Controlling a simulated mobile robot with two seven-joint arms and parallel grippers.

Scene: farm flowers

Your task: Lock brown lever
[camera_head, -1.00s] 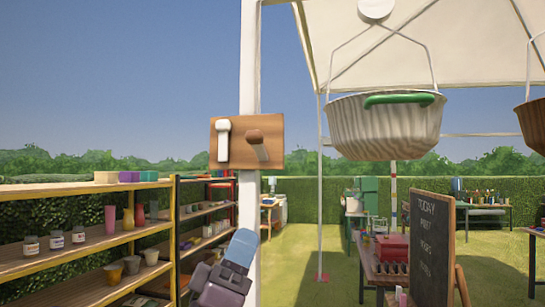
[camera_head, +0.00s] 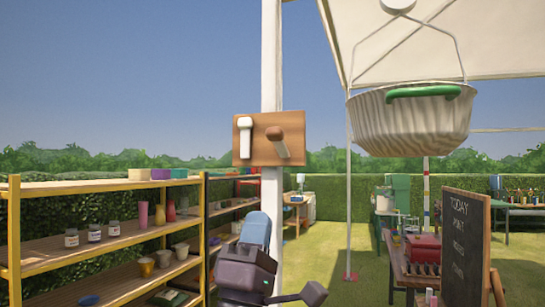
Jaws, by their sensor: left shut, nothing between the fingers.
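The brown lever (camera_head: 283,147) is on a wooden board (camera_head: 261,155) fixed to a white post. Its darker brown knob is at the upper left and its shaft slants down to the right. A white lever (camera_head: 245,137) stands upright beside it on the left of the board. My left gripper (camera_head: 256,229), dark with a blue upper part, is below the board in front of the post. It is shut and empty, apart from both levers. My right gripper is not in view.
The white post (camera_head: 271,60) runs up past the board. A striped hanging basket (camera_head: 412,122) with a green handle is to the right. Yellow-framed shelves (camera_head: 100,248) with pots and jars stand at left. A chalkboard (camera_head: 466,245) and table stand at right. Open air surrounds the board.

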